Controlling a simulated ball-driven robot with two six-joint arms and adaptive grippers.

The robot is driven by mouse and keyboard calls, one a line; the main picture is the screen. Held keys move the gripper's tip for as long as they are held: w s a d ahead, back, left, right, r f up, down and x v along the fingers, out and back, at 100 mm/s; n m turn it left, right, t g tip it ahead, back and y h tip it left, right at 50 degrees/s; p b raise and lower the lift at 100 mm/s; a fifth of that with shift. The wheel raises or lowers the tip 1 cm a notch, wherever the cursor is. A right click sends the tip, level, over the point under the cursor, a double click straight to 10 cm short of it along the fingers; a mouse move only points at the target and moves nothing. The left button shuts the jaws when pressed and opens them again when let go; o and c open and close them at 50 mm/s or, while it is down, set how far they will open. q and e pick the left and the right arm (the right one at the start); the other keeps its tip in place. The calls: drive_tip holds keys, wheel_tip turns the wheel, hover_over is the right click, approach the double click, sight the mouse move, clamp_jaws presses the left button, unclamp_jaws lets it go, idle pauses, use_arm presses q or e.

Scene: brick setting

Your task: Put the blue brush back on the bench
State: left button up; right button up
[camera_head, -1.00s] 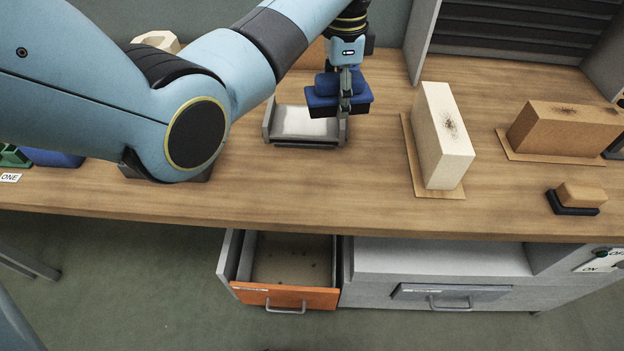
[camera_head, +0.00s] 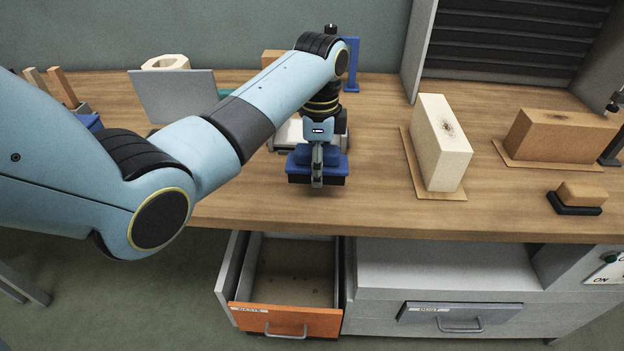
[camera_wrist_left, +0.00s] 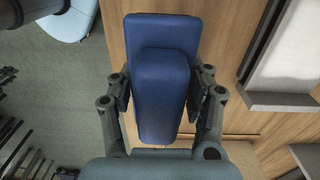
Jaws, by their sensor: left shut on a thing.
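The blue brush (camera_head: 302,173) is a blue block with a raised blue grip and a dark underside. My left gripper (camera_head: 317,165) is shut on its grip and holds it level above the front part of the wooden bench (camera_head: 370,212). Whether its underside touches the bench is hard to tell. In the left wrist view the brush (camera_wrist_left: 162,85) sits between both fingers (camera_wrist_left: 165,100), with bench wood beside it and floor at the left. My right gripper is not in view.
An open orange-fronted drawer (camera_head: 288,320) juts out below the bench edge. A grey and white tray (camera_head: 287,133) is behind the brush. A cream block (camera_head: 440,145), a brown block (camera_head: 560,135) and a tan-topped brush (camera_head: 578,195) stand to the right. Bench between brush and cream block is clear.

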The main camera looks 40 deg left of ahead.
sight(312, 191)
use_arm(q)
drive_tip(key=shift+a+f, duration=0.45)
drive_tip(key=shift+a, duration=0.2)
wheel_tip(312, 191, down, 3)
drive_tip(key=shift+f, duration=0.45)
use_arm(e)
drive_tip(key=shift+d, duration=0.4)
use_arm(q)
drive_tip(key=shift+f, duration=0.15)
drive_tip(key=o, duration=1.2)
drive_tip(key=shift+o, duration=0.2)
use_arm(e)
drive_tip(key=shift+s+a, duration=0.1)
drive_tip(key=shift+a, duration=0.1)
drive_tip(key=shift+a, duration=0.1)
